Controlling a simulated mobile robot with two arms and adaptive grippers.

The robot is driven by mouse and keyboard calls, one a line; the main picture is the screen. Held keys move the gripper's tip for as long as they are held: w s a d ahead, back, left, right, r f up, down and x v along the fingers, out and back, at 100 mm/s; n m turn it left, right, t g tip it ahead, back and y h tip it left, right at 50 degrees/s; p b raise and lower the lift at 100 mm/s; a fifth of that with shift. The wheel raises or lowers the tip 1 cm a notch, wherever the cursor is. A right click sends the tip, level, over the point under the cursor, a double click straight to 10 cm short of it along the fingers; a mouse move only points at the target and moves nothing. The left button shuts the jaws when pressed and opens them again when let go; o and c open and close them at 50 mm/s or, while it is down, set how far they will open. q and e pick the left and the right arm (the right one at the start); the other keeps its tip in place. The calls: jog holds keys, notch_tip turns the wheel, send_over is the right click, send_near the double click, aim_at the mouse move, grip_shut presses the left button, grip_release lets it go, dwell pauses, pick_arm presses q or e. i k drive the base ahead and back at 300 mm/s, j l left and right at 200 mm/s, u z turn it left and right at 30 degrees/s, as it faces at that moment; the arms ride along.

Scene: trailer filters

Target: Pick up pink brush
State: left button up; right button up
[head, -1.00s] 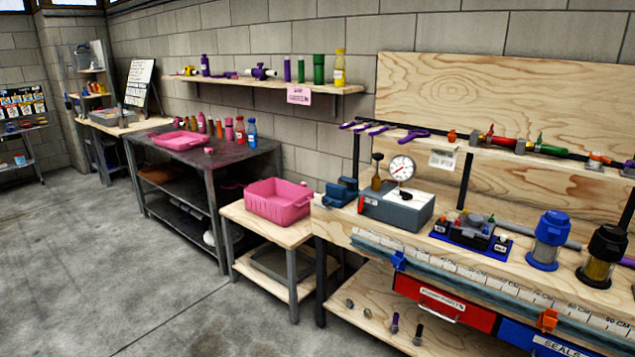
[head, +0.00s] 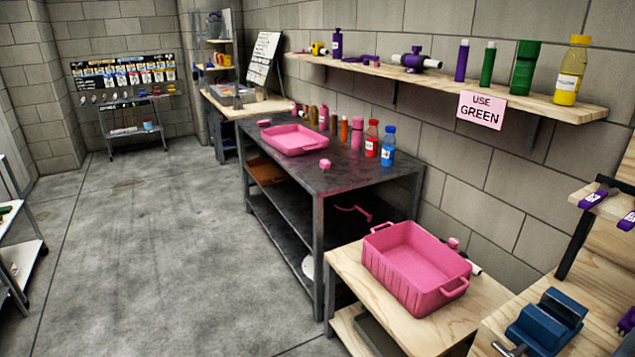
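No thing in the head view is clearly a pink brush. A small pink piece (head: 324,165) lies on the front of the dark table, too small to identify. A thin pink curved thing (head: 355,211) shows on that table's shelf, partly in shadow. Another small pink piece (head: 454,243) shows behind the pink tub (head: 415,268), mostly hidden. The tub stands on a low wooden table and looks empty. Neither of my grippers is in view.
The dark table (head: 385,180) holds a shallow pink tray (head: 293,139) and several bottles. A wall shelf (head: 420,84) carries bottles and a pink "USE GREEN" sign (head: 482,110). A blue vise (head: 546,322) is at lower right. The concrete floor (head: 150,230) at left is clear.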

aim_at(324, 165)
jog(key=i, duration=0.55)
jog(key=i+u, duration=0.4)
jog(key=i, duration=0.5)
